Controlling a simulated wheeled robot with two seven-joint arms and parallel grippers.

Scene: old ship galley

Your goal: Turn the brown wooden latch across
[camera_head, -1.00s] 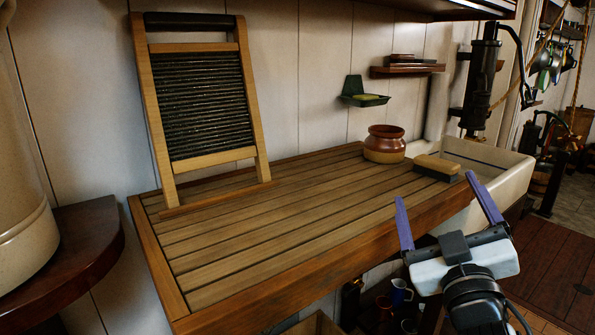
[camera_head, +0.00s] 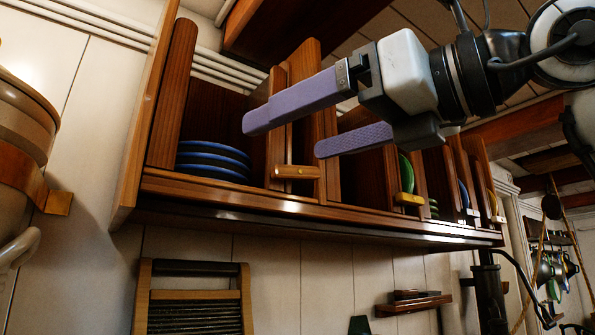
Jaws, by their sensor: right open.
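The brown wooden latch (camera_head: 285,172) is a short bar with a small brass-coloured pivot on the front of the wall rack (camera_head: 330,215). It lies about level, at the lower part of an upright divider, right of a bay with stacked blue plates (camera_head: 212,160). My right gripper (camera_head: 285,136) comes in from the upper right with its two purple fingers apart and nothing between them. In the picture its fingertips are above the latch and do not visibly touch it. The fingers hide parts of the dividers behind. My left gripper is out of view.
More bays to the right hold green plates (camera_head: 406,174) and blue plates, with a yellow latch (camera_head: 409,199) and a pale latch (camera_head: 472,212). A washboard (camera_head: 195,300) and a small wall shelf (camera_head: 413,304) are below. A large beige vessel (camera_head: 22,120) is at the left.

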